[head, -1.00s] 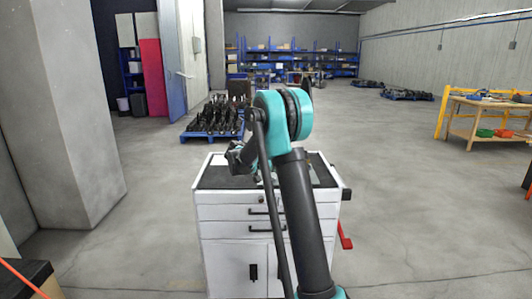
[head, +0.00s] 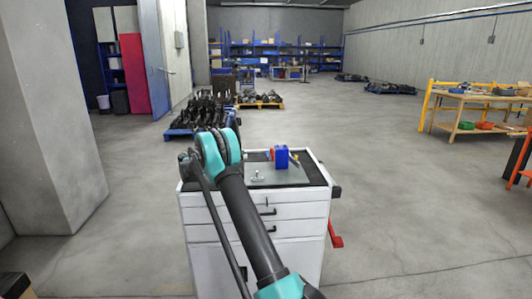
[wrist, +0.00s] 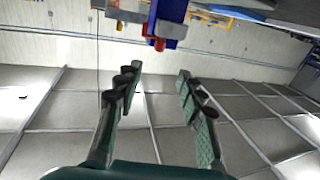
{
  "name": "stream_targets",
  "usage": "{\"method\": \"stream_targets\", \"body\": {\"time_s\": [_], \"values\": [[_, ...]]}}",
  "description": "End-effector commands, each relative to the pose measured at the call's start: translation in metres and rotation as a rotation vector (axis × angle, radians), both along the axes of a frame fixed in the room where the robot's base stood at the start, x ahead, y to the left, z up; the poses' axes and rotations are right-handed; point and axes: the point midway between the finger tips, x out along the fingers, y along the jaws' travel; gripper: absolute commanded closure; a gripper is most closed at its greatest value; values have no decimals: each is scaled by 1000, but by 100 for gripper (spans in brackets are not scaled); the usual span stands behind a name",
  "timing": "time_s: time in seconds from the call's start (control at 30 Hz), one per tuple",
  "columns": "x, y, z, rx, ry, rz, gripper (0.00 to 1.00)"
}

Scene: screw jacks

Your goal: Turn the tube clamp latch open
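A blue block-like fixture (head: 281,157) with a small red part (head: 272,154) at its left stands on a grey plate (head: 290,177) on the cart top. I take it for the tube clamp; its latch is too small to make out in the head view. In the wrist view, the blue body (wrist: 172,10) and a red piece (wrist: 158,43) show at the top edge, partly cut off. My gripper (wrist: 157,78) is open and empty, its two dark green fingers apart and not touching the fixture. In the head view my arm hides the gripper.
A small silver fitting (head: 257,178) sits on the plate left of the blue fixture. The white drawer cart (head: 288,227) has a red lever (head: 335,234) low on its right side. Pallets with dark parts (head: 200,114) stand behind. Floor right of the cart is clear.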

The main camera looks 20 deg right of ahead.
Motion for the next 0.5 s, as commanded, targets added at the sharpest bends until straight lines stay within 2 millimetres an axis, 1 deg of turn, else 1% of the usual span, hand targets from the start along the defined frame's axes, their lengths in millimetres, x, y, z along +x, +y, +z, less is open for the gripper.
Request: {"method": "stream_targets", "body": {"time_s": [0.03, 0.1, 0.5], "values": [[-1, -11, 0, 0, 0, -2, 61], [-1, -26, 0, 1, 1, -3, 61], [-3, -103, 0, 1, 2, -2, 61]]}}
